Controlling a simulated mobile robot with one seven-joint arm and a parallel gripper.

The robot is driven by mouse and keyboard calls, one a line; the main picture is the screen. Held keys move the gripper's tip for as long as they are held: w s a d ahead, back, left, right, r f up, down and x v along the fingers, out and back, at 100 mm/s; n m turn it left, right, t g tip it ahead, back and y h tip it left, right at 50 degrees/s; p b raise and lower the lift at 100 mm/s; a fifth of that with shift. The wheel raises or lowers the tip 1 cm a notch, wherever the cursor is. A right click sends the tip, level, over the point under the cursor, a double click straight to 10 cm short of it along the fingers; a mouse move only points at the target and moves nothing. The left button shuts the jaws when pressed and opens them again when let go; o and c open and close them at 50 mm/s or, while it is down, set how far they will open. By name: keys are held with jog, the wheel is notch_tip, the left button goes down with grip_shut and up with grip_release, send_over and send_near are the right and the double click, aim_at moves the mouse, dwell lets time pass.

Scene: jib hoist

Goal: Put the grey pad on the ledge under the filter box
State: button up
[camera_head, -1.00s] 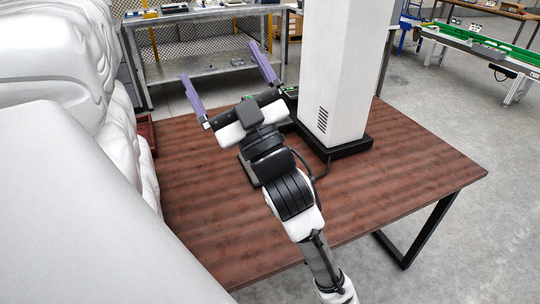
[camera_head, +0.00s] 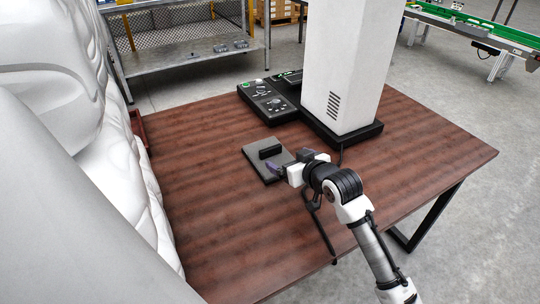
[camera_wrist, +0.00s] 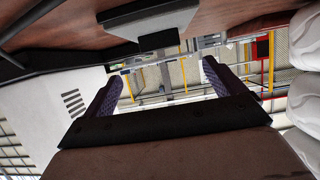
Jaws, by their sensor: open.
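The grey pad (camera_head: 256,163) lies flat on the brown table, with a black block-like grip (camera_head: 270,151) on its top. In the wrist view the pad (camera_wrist: 150,20) shows upside down at the top, its dark grip (camera_wrist: 158,39) pointing down. My gripper (camera_head: 275,168) is low beside the pad's right edge; one purple finger shows in front of it. In the wrist view my gripper (camera_wrist: 160,82) has its two purple fingers wide apart with nothing between them. No ledge or clearly marked filter box can be made out.
A white vented column (camera_head: 345,60) on a black base stands behind my gripper. A black control panel (camera_head: 268,103) with knobs lies left of it. White bulging shapes border the left side. The table's (camera_head: 200,190) front left area is clear. A metal workbench (camera_head: 185,60) stands behind.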

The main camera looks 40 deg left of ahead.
aim_at(271, 149)
jog(key=p+x, duration=0.2)
jog(key=x, duration=0.7)
jog(key=shift+w+a+p, duration=0.15)
jog(key=shift+a+p, duration=0.15)
jog(key=shift+p, duration=0.1)
jog(key=c, duration=1.2)
